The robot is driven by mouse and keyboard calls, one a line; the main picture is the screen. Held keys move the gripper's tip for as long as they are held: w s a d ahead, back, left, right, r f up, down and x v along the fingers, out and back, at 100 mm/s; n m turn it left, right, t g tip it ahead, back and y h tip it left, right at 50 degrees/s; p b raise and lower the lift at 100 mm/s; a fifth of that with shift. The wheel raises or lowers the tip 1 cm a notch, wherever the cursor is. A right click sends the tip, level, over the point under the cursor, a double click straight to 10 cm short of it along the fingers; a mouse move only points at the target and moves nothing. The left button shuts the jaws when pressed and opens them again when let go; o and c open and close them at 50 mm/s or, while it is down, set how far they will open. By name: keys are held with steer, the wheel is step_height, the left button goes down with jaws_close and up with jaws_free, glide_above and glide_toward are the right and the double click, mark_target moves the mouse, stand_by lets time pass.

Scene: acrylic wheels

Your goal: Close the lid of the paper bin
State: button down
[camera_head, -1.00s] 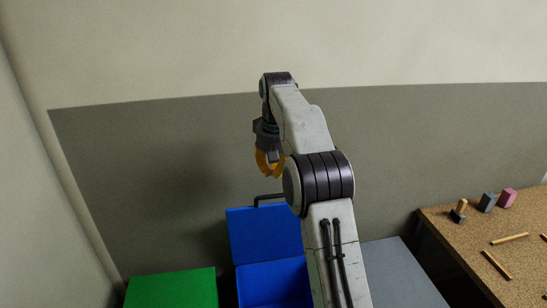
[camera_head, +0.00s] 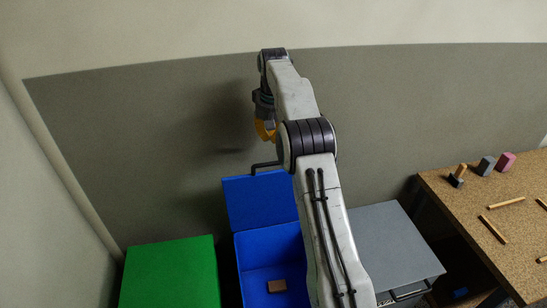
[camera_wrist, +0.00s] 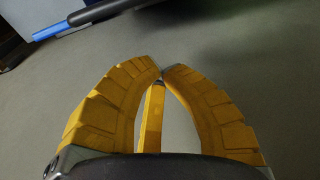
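The blue bin (camera_head: 243,262) is open, and I take it as the paper bin. Its blue lid (camera_head: 255,203) stands up at the back, with a black handle (camera_head: 262,165) at its top edge. A small brown block (camera_head: 277,286) lies inside the bin. My gripper (camera_head: 266,135) is above the handle in the head view, apart from it in the picture. In the wrist view the yellow fingertips (camera_wrist: 162,73) meet with nothing seen between them. A dark bar, likely the handle (camera_wrist: 105,12), and a blue edge show at upper left there.
A green closed bin (camera_head: 172,275) stands left of the blue one. A grey closed bin (camera_head: 390,245) stands right. A cork-topped table (camera_head: 465,205) at far right holds several small blocks and sticks. A wall is close behind.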

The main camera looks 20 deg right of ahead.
steer(key=shift+s+a+f+b, duration=0.15)
steer(key=shift+s+f+b, duration=0.5)
steer(key=shift+s+f, duration=0.2)
steer(key=shift+s+a+f+b, duration=0.15)
steer(key=shift+s+f+b, duration=0.45)
steer(key=shift+s+f, duration=0.2)
steer(key=shift+f, duration=0.1)
